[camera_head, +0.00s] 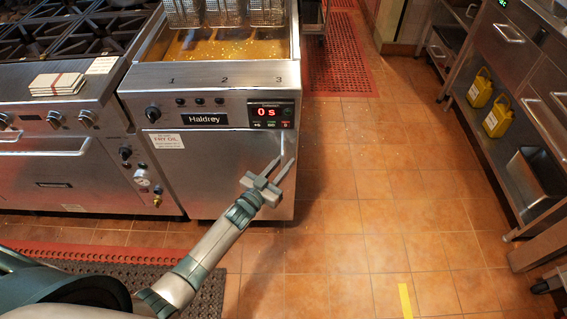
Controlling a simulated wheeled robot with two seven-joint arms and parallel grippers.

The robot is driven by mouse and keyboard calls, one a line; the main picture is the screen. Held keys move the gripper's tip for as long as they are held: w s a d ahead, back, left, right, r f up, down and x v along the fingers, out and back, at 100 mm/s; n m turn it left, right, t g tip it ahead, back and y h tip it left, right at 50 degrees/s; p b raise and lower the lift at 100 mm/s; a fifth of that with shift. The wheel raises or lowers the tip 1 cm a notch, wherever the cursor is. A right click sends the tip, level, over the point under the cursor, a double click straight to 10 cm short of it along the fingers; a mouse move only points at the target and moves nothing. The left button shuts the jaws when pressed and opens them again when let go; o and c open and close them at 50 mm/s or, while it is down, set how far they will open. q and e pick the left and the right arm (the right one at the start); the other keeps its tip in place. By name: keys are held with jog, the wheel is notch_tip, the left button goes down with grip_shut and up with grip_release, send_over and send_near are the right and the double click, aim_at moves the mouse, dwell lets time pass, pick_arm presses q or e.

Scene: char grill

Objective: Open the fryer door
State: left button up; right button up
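The fryer (205,100) is a steel unit with a "Haldrey" label, a red "0 s" display and oil in its vat. The fryer door (205,175) is the flat steel front panel below the controls, and it looks closed. A slim upright handle (282,143) shows near the door's upper right edge. My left gripper (284,160) is in front of the door's right side, just below the handle. Its two fingers are apart, point up toward the handle, and hold nothing visible. Whether they touch the handle or door cannot be told. My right gripper is not in view.
A stove with an oven (60,170) stands against the fryer's left side. Wire baskets (225,12) sit over the vat. The tiled floor (370,220) right of the fryer is clear. A steel counter with yellow containers (497,116) stands at the right.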

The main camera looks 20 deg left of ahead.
pick_arm(q)
grip_shut()
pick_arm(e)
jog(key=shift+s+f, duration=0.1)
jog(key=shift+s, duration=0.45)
pick_arm(q)
jog(key=shift+s, duration=0.1)
